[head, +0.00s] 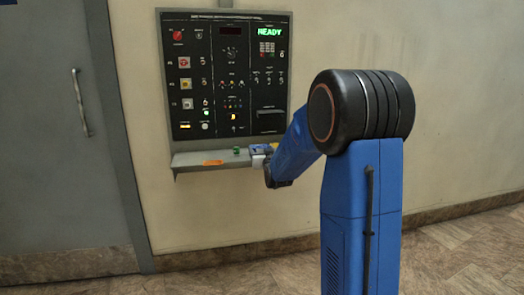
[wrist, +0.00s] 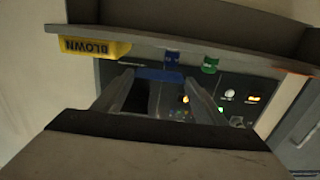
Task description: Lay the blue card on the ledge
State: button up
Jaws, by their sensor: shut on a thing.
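The blue card (wrist: 158,75) shows as a flat blue strip between the fingertips of my gripper (wrist: 160,82) in the wrist view. My gripper is shut on it. The ledge (head: 190,160) juts from the wall below the control panel; it crosses the top of the wrist view (wrist: 250,61). In the head view my gripper (head: 259,160) is at the right part of the ledge. The card is close to the ledge; I cannot tell whether they touch. The fingers hide part of the card.
A yellow bin marked BLOWN (wrist: 90,46), a blue piece (wrist: 172,57), a green piece (wrist: 210,65) and an orange piece (head: 212,163) are along the ledge. The panel (head: 225,75) shows READY. A grey door (head: 50,130) stands at left.

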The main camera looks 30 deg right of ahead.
jog(key=shift+f, duration=0.2)
jog(key=o, duration=1)
jog(key=shift+r, duration=0.15)
jog(key=r+v, duration=0.1)
jog(key=v, duration=1.1)
jog(key=s+a+f+n+g+y, duration=0.1)
jog(key=s+a+f+g, duration=0.3)
jog(key=s, duration=0.9)
jog(key=s+a+f+n+g+y, duration=0.1)
jog(key=s+a+f+g+y, duration=0.1)
jog(key=s+a, duration=0.6)
jog(key=s+a+f+n+g+y, duration=0.1)
jog(key=s+a+f+g, duration=0.4)
jog(key=s, duration=1.5)
jog(key=shift+a+f+g+y, duration=0.35)
jog(key=shift+a+g+y, duration=0.15)
jog(key=shift+a+g, duration=0.4)
